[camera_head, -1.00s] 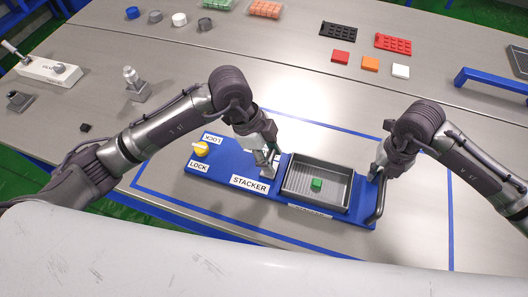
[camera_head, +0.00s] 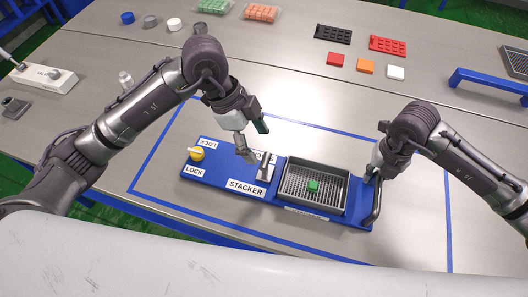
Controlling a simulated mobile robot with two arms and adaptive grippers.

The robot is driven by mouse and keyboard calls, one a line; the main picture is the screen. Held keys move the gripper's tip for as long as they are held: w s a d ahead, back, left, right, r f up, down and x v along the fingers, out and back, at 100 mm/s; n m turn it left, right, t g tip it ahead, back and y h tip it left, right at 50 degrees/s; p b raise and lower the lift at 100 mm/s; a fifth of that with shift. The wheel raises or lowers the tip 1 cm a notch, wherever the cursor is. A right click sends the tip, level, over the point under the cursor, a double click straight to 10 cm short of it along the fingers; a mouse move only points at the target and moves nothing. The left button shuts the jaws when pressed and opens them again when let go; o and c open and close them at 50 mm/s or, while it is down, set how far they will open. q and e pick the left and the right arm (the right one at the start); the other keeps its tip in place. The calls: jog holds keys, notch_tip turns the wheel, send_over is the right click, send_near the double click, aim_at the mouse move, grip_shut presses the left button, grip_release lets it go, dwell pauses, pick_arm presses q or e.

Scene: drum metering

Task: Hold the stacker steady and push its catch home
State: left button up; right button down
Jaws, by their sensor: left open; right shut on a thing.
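The stacker (camera_head: 215,181) is a long blue base inside a blue outline on the table. A metal piece, apparently the catch (camera_head: 265,172), stands left of the tray. A yellow knob (camera_head: 196,154) sits at the left end between two LOCK labels. My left gripper (camera_head: 256,141) is open and empty, just above and behind the metal piece, apparently apart from it. My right gripper (camera_head: 372,173) is shut on the grey handle (camera_head: 377,205) at the stacker's right end; its fingertips are partly hidden.
A blue rail (camera_head: 490,80) stands at right. A white box (camera_head: 45,77) is at left. The table behind the stacker is clear.

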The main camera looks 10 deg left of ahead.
pick_arm(q)
jog(key=shift+v, duration=2.4)
jog(key=shift+d, duration=0.1)
pick_arm(e)
jog(key=c, duration=1)
grip_release()
